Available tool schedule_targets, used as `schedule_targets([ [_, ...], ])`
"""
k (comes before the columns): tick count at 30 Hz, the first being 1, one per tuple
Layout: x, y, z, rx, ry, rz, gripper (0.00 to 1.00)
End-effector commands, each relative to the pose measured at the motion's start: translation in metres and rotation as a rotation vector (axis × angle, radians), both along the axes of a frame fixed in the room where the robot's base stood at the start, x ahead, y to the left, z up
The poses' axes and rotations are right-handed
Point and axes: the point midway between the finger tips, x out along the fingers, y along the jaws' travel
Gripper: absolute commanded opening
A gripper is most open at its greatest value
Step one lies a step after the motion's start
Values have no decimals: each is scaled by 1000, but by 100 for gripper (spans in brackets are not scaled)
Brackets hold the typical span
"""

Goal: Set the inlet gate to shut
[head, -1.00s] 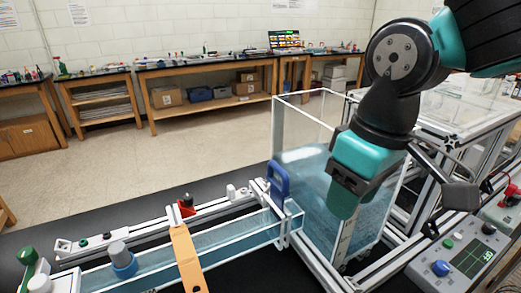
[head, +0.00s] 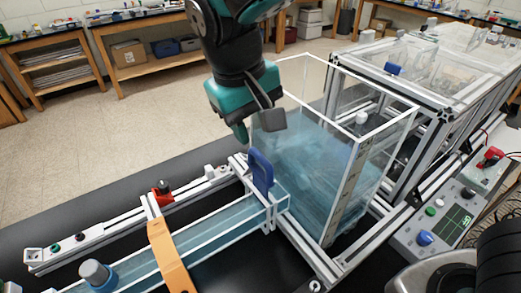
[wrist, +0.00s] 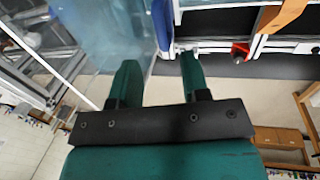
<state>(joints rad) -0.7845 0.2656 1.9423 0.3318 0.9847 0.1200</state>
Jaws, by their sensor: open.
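The inlet gate is a blue plate with a handle loop (head: 261,172). It stands upright where the clear water channel (head: 222,226) meets the tall clear tank (head: 340,170). I cannot tell how far it is raised. Bluish water shows in both the tank and the channel. My gripper (head: 242,134) is above and slightly left of the gate's handle in the head view, apart from it. In the wrist view my gripper (wrist: 158,60) has its two teal fingers apart with nothing between them. A blue strip at the top edge there, likely the gate (wrist: 177,12), lies beyond the fingertips.
An orange-tan strap (head: 168,257) crosses the channel. A control box (head: 440,222) with a display stands right of the tank. Open floor lies behind the rig.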

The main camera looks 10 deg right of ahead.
Motion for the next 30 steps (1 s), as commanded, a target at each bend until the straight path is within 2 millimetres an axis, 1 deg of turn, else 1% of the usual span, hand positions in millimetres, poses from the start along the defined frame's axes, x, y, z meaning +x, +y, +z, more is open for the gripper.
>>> schedule_targets([
  [1, 1, -3, -11, -5, 5, -3, 42],
  [3, 2, -6, -25, -4, 4, -2, 42],
  [6, 3, -9, -44, -3, 4, -3, 42],
  [10, 5, -12, -62, -2, 3, -1, 42],
  [15, 6, -14, -74, 0, 1, -1, 42],
  [23, 6, -14, -75, 1, -1, -1, 42],
  [24, 6, -14, -75, 1, 0, -1, 40],
  [29, 6, -14, -75, 1, -1, -1, 3],
  [30, 6, -14, -75, 1, -1, -1, 0],
])
